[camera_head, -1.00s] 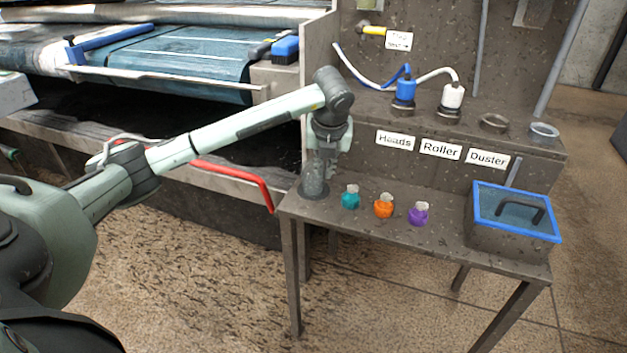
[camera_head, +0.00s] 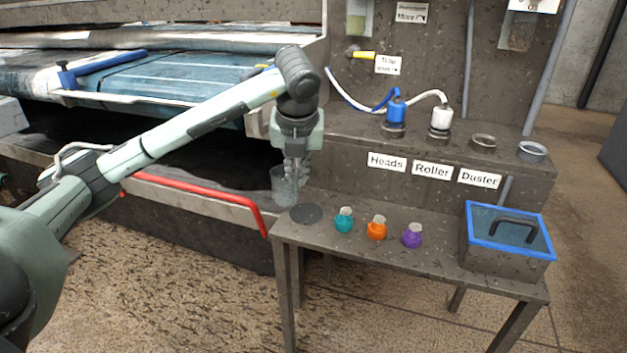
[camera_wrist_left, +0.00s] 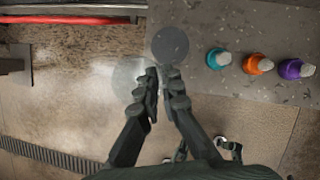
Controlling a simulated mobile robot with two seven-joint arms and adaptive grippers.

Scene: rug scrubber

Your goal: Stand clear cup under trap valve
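The clear cup (camera_head: 284,187) is see-through and roughly upright, off the table, just left of the dark round pad (camera_head: 305,214). My left gripper (camera_head: 295,172) is shut on the cup's wall, pointing down. In the left wrist view the cup (camera_wrist_left: 128,78) is a faint pale round shape beside the fingertips (camera_wrist_left: 160,76), and the pad (camera_wrist_left: 170,45) is bare. The trap valve (camera_head: 362,54) has a yellow handle and sticks out of the back panel, above and right of the gripper, beside its label (camera_head: 388,65). My right gripper is not in view.
Teal (camera_head: 344,220), orange (camera_head: 377,228) and purple (camera_head: 412,235) bottles stand on the table right of the pad. A blue-rimmed box (camera_head: 508,245) is at the right end. A red bar (camera_head: 200,195) runs at left. Hoses and heads sit on the shelf (camera_head: 340,125).

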